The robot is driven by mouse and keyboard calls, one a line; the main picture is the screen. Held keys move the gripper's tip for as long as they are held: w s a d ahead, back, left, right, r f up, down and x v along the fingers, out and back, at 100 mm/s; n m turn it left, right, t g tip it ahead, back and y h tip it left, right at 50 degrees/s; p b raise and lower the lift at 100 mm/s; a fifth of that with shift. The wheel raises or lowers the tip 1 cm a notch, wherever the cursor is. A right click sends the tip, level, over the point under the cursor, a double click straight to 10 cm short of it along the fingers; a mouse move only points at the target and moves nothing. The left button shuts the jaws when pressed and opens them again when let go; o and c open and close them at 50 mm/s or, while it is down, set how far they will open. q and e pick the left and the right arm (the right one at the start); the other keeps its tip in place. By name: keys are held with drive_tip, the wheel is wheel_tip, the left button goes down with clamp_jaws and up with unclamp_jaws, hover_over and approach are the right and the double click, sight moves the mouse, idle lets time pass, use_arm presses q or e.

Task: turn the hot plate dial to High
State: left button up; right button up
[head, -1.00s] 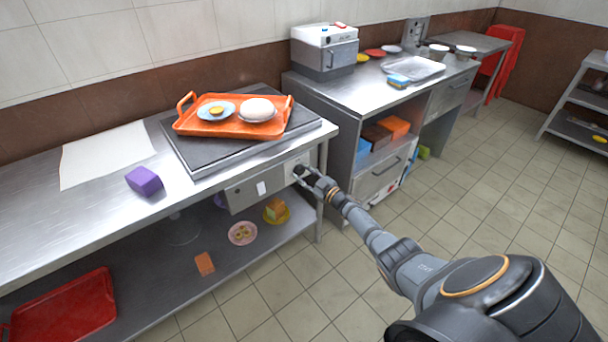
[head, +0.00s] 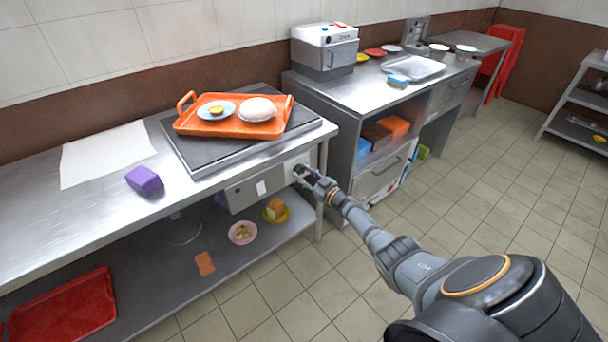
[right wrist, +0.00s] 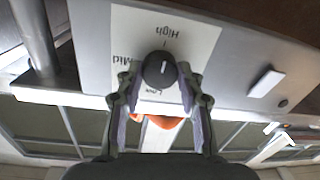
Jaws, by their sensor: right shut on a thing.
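The hot plate dial (right wrist: 159,70) is a round black knob with a white mark, on a white label (right wrist: 190,38). The label reads High, Mid and Low, upside down in the right wrist view. The mark is near vertical in that view, on the side where High is printed; its exact setting is hard to tell. My right gripper (right wrist: 159,88) is shut on the dial, one finger on each side. In the head view my right gripper (head: 302,172) covers most of the dial at the front panel (head: 248,189) below the hot plate (head: 190,153). My left gripper is not in view.
An orange tray (head: 183,128) with a plate and a white bun sits on the hot plate. A purple block (head: 144,181) and a white sheet (head: 105,152) lie left of it. A table leg (head: 321,200) stands close to my right gripper. The floor in front is clear.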

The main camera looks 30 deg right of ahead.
drive_tip(key=o, duration=1.2)
drive_tip(key=s, duration=0.4)
drive_tip(key=s+d, duration=0.1)
drive_tip(key=s, duration=0.7)
drive_tip(key=shift+d, duration=0.35)
